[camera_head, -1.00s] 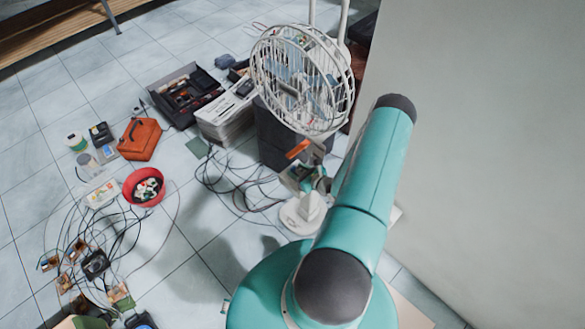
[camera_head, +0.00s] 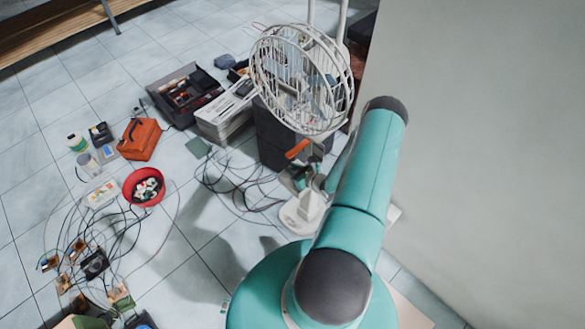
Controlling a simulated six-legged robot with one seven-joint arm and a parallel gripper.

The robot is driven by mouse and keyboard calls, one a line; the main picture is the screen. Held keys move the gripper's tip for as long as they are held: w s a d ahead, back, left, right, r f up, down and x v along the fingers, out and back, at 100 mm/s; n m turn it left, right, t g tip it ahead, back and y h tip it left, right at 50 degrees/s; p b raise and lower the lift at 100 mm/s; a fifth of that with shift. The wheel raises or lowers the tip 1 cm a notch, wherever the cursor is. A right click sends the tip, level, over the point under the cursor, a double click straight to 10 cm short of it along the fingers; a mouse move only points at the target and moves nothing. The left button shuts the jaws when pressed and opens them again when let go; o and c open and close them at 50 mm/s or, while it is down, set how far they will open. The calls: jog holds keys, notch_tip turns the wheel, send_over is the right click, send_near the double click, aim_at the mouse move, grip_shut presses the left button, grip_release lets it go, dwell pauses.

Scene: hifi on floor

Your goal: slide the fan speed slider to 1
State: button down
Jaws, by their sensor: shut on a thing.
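The white fan (camera_head: 301,82) stands on the floor near the wall, with a round wire cage on top and a white base (camera_head: 302,213) below. My gripper (camera_head: 300,180) is partly hidden behind my teal arm. It is low at the fan, just above the base, and is shut on a small part there. The fan speed slider and its setting marks are too small and covered to make out. An orange piece (camera_head: 297,149) shows just above my gripper.
Cables (camera_head: 235,180) lie loose left of the fan base. A dark box (camera_head: 280,140) and a paper stack (camera_head: 227,118) stand behind it. An open toolbox (camera_head: 184,95), orange bag (camera_head: 139,139) and red bowl (camera_head: 144,187) are further left. A bare wall (camera_head: 480,130) closes the right side.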

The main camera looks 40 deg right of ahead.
jog(key=shift+s, duration=0.85)
jog(key=c, duration=1.2)
grip_release()
jog(key=shift+c, duration=0.2)
jog(key=v, duration=1.3)
jog(key=shift+s+r, duration=0.2)
jog(key=shift+s, duration=0.1)
jog(key=shift+s, duration=0.1)
